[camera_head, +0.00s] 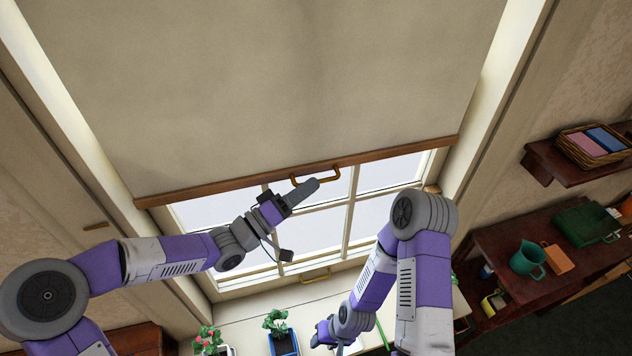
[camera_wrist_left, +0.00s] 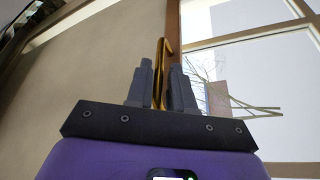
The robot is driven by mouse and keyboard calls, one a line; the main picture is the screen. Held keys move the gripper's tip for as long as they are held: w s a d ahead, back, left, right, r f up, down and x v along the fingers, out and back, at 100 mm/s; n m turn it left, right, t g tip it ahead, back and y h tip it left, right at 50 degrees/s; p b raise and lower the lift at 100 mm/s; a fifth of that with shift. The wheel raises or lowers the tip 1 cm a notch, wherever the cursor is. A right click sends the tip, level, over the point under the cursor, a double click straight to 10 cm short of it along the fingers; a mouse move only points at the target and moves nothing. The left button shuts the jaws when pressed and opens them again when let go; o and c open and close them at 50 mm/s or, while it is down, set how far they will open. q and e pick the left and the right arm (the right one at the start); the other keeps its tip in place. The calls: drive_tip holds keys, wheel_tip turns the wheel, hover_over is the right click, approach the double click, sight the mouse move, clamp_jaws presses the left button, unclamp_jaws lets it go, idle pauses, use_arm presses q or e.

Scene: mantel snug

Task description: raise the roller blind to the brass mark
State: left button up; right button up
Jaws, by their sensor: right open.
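The beige roller blind (camera_head: 300,85) hangs partway down the window, with a wooden bottom bar (camera_head: 225,187). A brass handle (camera_head: 330,176) is fixed to the bar; in the left wrist view the handle (camera_wrist_left: 159,70) runs between the fingers. My left gripper (camera_head: 312,186) is at the handle, its fingers close on both sides and seemingly shut on it; it also shows in the left wrist view (camera_wrist_left: 160,85). A small brass strip (camera_head: 96,226), perhaps the mark, is on the left frame, a little below the bar's left end. My right gripper (camera_head: 322,335) is low near the sill, open.
Potted plants (camera_head: 283,343) stand on the white sill (camera_head: 250,318) near my right gripper. A second brass handle (camera_head: 315,276) is on the lower window frame. At right, shelves hold a basket (camera_head: 592,145), a green jug (camera_head: 527,260) and other items.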

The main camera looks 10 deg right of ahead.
use_arm(q)
drive_tip(key=v, duration=0.4)
drive_tip(key=shift+s+a, duration=0.1)
drive_tip(key=shift+a, duration=0.1)
drive_tip(key=s+a+f+n+y+b, duration=0.15)
drive_tip(key=a+f+y, duration=0.3)
drive_tip(key=f, duration=1.05)
drive_tip(key=a+f+n+y+b, duration=0.25)
drive_tip(key=f+y, duration=0.35)
drive_tip(key=f, duration=0.8)
drive_tip(key=s+a+f+g+y, duration=0.2)
drive_tip(key=s+a+f+g, duration=0.1)
drive_tip(key=s+f, duration=0.5)
drive_tip(key=s+a+f+g+y+b, duration=0.1)
drive_tip(key=s+a+f+g, duration=0.3)
drive_tip(key=s+f, duration=0.5)
drive_tip(key=shift+a+y, duration=0.65)
drive_tip(key=shift+a, duration=0.3)
drive_tip(key=shift+n, duration=0.3)
